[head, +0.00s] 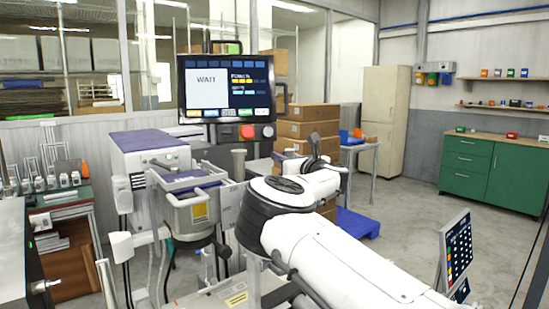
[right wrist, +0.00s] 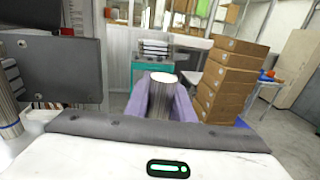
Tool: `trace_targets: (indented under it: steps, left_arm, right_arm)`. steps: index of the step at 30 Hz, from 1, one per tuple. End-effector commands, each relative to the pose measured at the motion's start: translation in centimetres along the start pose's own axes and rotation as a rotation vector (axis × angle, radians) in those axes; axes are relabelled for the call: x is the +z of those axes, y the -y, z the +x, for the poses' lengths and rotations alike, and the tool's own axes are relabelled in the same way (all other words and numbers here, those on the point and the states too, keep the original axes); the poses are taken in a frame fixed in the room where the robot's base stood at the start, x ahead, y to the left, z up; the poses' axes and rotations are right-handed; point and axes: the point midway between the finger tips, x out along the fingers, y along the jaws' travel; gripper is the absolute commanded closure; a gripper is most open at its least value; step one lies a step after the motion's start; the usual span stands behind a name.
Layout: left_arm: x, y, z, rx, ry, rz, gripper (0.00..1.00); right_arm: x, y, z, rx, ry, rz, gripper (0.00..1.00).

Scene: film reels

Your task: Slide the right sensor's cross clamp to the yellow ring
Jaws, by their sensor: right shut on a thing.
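In the right wrist view my right gripper (right wrist: 162,100) is shut on a grey, ribbed upright cylinder with a pale round top (right wrist: 163,78), with one purple-grey finger on each side. I cannot tell whether this cylinder is part of the right sensor's cross clamp. In the head view my right arm reaches in from the lower right, and its gripper (head: 285,158) is small and partly hidden near the wrist. No yellow ring can be made out in either view. My left gripper is not in view.
A screen reading WAIT (head: 226,88) stands above a control panel with a red button (head: 247,131). Stacked cardboard boxes (head: 307,125) stand behind my right wrist; they also show in the right wrist view (right wrist: 226,80). A dark panel (right wrist: 50,68) is at the wrist view's left.

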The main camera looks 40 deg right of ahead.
Motion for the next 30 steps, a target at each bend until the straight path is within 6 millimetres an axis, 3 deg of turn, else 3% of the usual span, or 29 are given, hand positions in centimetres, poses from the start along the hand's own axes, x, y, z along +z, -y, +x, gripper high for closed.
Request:
trace_targets:
  steps: [3, 11, 12, 15, 25, 30]
  left_arm:
    - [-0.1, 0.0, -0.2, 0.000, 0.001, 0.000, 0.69]
    - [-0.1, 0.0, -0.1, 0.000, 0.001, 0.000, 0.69]
    - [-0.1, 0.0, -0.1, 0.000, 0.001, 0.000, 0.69]
    - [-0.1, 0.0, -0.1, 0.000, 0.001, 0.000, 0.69]
    - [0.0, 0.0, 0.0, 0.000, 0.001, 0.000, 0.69]
    - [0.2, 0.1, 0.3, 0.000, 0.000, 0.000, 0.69]
  right_arm:
    - [0.1, 1.0, 0.1, -0.003, 0.002, 0.001, 1.00]
    - [0.1, 1.0, 0.1, -0.003, 0.002, 0.001, 1.00]
    - [0.1, 1.0, 0.1, -0.003, 0.002, 0.001, 0.72]
    - [0.1, 0.9, 0.1, -0.002, 0.002, 0.001, 0.60]
    - [0.0, 0.9, -0.1, -0.002, 0.001, 0.001, 0.60]
    - [-0.1, 0.9, -1.7, -0.003, 0.000, 0.000, 0.60]
